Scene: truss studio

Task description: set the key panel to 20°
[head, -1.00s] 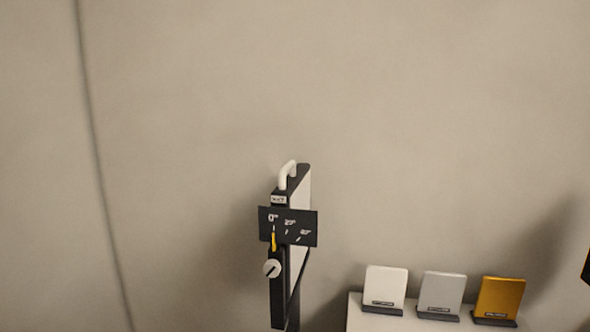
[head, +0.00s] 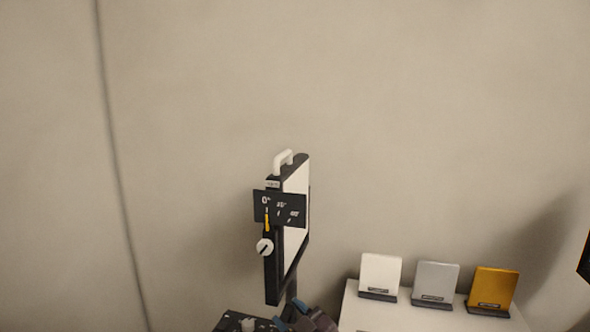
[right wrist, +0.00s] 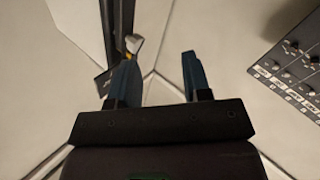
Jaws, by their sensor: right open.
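The key panel (head: 296,214) stands upright near the middle of the head view, with a white face, a dark frame and a pale handle (head: 283,161) on top. A black scale plate (head: 280,208) on its side is marked 0° at left; the other labels are too small to read surely. The yellow pointer (head: 267,221) is at the 0° mark. A round pale knob (head: 264,247) sits below. My right gripper (head: 292,315) is low, below the panel, open and empty. In the right wrist view its blue fingers (right wrist: 160,75) are apart. My left gripper is not in view.
A white table (head: 385,315) at lower right carries white (head: 380,276), grey (head: 435,281) and gold (head: 493,287) plates on dark stands. A dark control board (head: 245,322) is at the bottom edge; a board with knobs (right wrist: 292,68) shows in the right wrist view. The wall behind is bare.

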